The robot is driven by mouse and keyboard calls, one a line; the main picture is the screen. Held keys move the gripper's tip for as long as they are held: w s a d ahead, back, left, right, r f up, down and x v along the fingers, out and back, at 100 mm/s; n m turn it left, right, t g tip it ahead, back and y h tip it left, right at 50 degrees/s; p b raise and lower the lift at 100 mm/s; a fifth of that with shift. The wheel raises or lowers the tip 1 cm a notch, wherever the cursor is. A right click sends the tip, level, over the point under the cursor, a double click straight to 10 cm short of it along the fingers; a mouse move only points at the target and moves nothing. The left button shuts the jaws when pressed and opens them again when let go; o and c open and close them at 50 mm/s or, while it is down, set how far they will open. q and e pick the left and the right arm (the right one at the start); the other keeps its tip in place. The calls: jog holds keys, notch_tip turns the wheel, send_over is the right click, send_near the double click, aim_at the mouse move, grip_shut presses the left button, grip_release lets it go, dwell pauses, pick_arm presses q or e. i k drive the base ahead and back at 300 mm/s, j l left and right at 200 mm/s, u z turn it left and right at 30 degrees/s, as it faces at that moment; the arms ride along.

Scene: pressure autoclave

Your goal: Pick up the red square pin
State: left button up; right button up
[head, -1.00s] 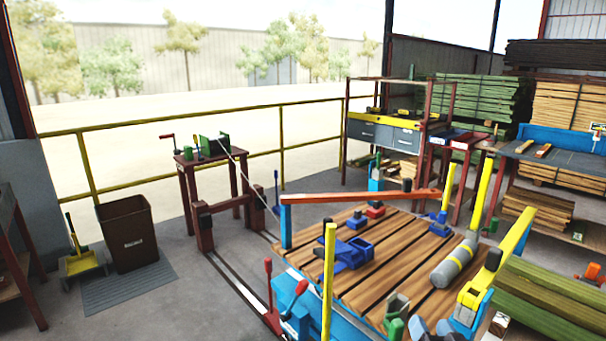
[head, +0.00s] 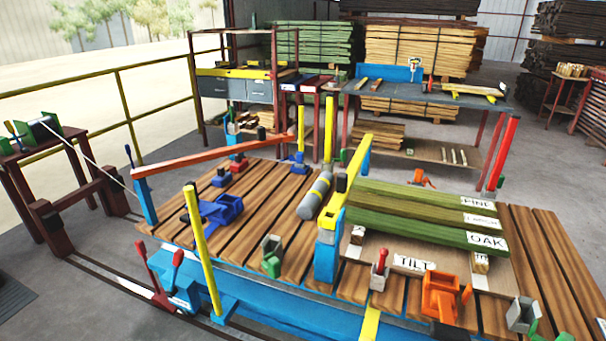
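A small red pin (head: 381,258) stands upright in a pale holder on the near part of the slatted wooden deck (head: 254,226), left of the TILT label. It is too small to tell whether it is square. A tall red post (head: 503,153) stands at the deck's far right end. Two red-handled levers (head: 146,263) stand at the near left on the rail. Neither of my grippers can be made out in the head view.
Green timber marked PINE and OAK (head: 415,217) lies on the deck. A yellow post (head: 202,240), an orange bracket (head: 440,297), a grey cylinder (head: 316,195) and a yellow-blue arm (head: 335,225) stand around. A long orange bar (head: 220,155) spans the back left.

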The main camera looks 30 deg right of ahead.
aim_at(384, 252)
jog(key=z, duration=1.35)
jog(key=j+u, duration=0.1)
jog(key=j, duration=0.4)
